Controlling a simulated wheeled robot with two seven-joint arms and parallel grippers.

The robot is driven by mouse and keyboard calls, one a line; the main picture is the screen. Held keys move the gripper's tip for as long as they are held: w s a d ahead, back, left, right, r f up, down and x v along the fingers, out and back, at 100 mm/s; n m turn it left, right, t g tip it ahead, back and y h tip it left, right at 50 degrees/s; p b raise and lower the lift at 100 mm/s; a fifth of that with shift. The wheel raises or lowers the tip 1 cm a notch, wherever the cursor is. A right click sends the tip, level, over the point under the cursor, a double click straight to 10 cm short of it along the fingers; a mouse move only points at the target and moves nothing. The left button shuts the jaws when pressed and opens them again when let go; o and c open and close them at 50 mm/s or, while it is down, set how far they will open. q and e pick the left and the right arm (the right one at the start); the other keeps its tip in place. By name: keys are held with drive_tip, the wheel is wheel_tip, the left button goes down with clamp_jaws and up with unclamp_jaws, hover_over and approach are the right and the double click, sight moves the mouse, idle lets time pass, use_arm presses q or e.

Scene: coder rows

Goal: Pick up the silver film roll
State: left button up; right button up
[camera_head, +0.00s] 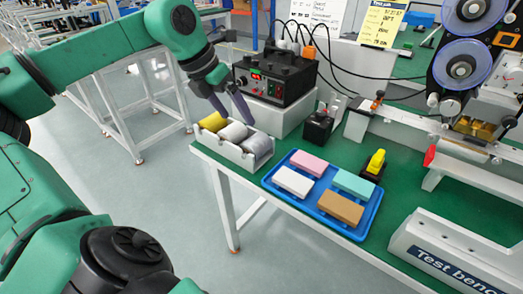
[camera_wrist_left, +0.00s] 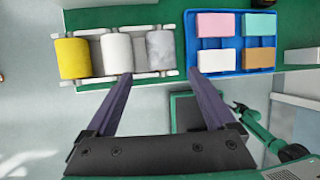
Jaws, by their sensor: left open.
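The silver film roll (camera_head: 257,145) lies at the right end of a white holder (camera_head: 229,153) on the near left corner of the green table. In the left wrist view the silver roll (camera_wrist_left: 160,50) looks grey and mottled. A white roll (camera_head: 233,132) lies beside it, and a yellow roll (camera_head: 213,121) is at the left end. My left gripper (camera_head: 238,117) is open and empty above the holder, fingers pointing down. I cannot make out my right gripper.
A blue tray (camera_head: 278,193) with pink, white, teal and tan blocks is right of the holder. A black box with a red display (camera_head: 275,77) stands behind the holder on a white base. A small black-and-yellow device (camera_head: 374,164) stands beyond the tray.

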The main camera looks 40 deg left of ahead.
sight(251, 141)
use_arm(q)
drive_tip(key=x, duration=0.5)
drive_tip(key=p+x, duration=0.1)
drive_tip(key=x, duration=0.5)
drive_tip(key=shift+s+d+f, duration=0.15)
drive_tip(key=shift+s+f, duration=0.05)
drive_tip(key=shift+w+f, duration=0.2)
drive_tip(key=shift+f, duration=0.15)
drive_tip(key=shift+r, duration=0.1)
drive_tip(key=c, duration=1.4)
